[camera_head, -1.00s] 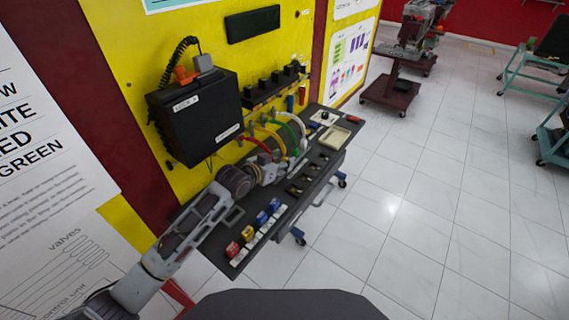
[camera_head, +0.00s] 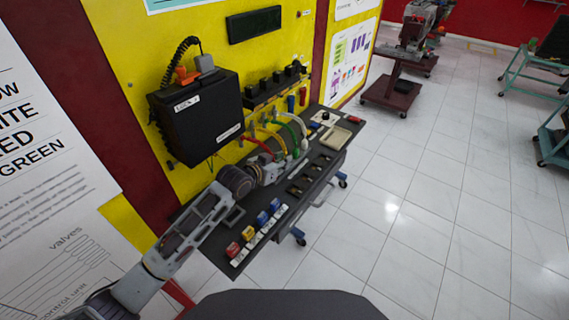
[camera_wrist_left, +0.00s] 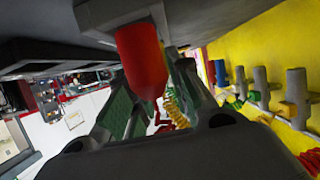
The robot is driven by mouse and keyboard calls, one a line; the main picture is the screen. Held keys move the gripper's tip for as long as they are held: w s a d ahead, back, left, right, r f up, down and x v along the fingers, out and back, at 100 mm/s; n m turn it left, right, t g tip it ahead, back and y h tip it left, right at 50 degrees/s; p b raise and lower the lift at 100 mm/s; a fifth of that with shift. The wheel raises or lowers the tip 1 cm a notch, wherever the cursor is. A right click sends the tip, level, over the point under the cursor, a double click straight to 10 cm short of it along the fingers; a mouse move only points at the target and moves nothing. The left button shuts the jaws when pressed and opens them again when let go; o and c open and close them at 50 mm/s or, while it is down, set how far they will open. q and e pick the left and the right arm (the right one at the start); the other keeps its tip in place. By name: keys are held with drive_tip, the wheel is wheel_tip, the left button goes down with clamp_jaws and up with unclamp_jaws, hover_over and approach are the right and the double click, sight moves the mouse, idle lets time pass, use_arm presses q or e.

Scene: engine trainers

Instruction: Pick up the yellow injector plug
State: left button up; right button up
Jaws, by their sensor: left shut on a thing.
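My left gripper (camera_head: 283,163) reaches from the left over the dark bench, among the coloured plug cables. It is shut, with its tips small and partly hidden in the head view. In the left wrist view its green-padded fingers (camera_wrist_left: 152,108) close around a yellow coiled part (camera_wrist_left: 172,106), which I take for the yellow injector plug; its body is mostly hidden. The yellow cable (camera_head: 278,141) runs between the red cable (camera_head: 257,145) and green cable (camera_head: 287,133). A large red part (camera_wrist_left: 142,62) is close to the wrist camera. My right gripper is not in view.
A black box (camera_head: 198,118) hangs on the yellow wall above my arm. Red, yellow and blue blocks (camera_head: 248,233) stand along the bench's front edge.

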use_arm(q)
drive_tip(key=shift+r, duration=0.1)
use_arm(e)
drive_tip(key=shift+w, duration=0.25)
use_arm(q)
drive_tip(key=shift+r, duration=0.55)
wheel_tip(320, 180, up, 9)
drive_tip(key=shift+f, duration=0.15)
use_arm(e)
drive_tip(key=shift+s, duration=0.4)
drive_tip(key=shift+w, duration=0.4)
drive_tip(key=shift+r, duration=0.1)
